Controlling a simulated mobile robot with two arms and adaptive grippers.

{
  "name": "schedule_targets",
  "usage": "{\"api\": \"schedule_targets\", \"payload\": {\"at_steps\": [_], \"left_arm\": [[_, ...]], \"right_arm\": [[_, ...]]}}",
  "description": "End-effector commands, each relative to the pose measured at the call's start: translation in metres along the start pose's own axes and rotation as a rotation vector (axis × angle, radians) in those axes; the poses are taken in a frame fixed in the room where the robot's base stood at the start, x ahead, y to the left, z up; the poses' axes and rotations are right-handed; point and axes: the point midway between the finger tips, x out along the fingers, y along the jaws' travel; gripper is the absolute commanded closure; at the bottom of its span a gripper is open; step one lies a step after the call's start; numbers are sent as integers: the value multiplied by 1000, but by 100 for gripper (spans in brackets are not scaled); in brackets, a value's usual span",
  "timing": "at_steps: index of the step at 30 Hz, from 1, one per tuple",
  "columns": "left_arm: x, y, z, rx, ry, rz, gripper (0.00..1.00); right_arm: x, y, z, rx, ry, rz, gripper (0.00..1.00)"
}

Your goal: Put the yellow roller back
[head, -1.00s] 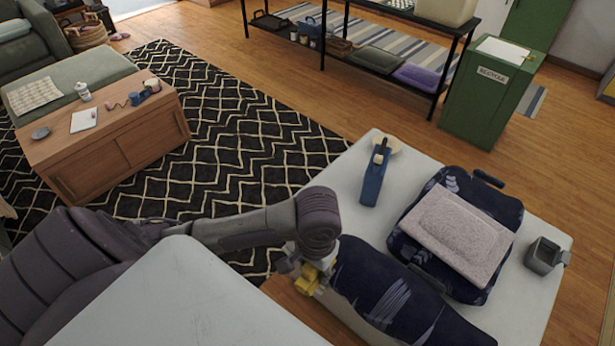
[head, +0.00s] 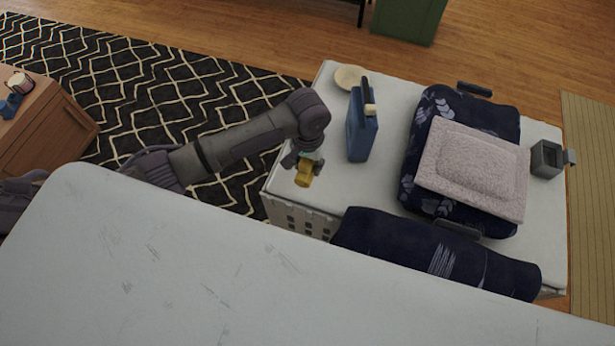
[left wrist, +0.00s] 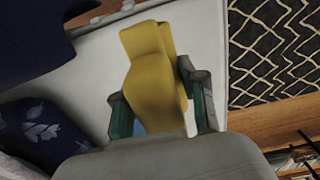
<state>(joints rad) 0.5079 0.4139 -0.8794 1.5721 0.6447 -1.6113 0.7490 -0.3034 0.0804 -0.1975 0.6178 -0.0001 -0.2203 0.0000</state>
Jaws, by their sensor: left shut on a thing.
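The yellow roller (head: 304,177) is between the fingers of my left gripper (head: 304,160), which is shut on it. In the head view it is over the left end of the white-topped unit (head: 339,188). The left wrist view shows the roller (left wrist: 154,75) large, between the green-padded fingers of my left gripper (left wrist: 163,105). I cannot tell whether the roller touches the white top. My right gripper does not show in any view.
A blue upright case (head: 361,130) and a pale round dish (head: 350,77) stand right of the gripper. A dark patterned bag (head: 425,115) bears a pinkish pad (head: 475,165). A grey cup (head: 546,158) stands far right. A dark rolled bundle (head: 435,252) lies in front.

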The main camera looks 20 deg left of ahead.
Motion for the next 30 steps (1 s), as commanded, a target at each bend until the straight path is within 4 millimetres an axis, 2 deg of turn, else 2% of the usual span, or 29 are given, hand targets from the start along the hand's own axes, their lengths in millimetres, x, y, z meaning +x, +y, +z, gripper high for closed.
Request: {"api": "schedule_targets", "payload": {"at_steps": [1,5,13,25,26,30], "left_arm": [[9,0,0,-1,-1,-1,91],[22,0,0,-1,1,-1,91],[56,0,0,-1,0,-1,91],[63,0,0,-1,2,0,91],[63,-1,0,-1,1,0,57],[63,-1,0,-1,2,0,34]], "right_arm": [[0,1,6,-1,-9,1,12],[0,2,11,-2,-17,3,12],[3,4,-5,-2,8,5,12],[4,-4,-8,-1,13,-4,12],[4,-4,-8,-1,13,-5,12],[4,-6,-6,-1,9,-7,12]]}}
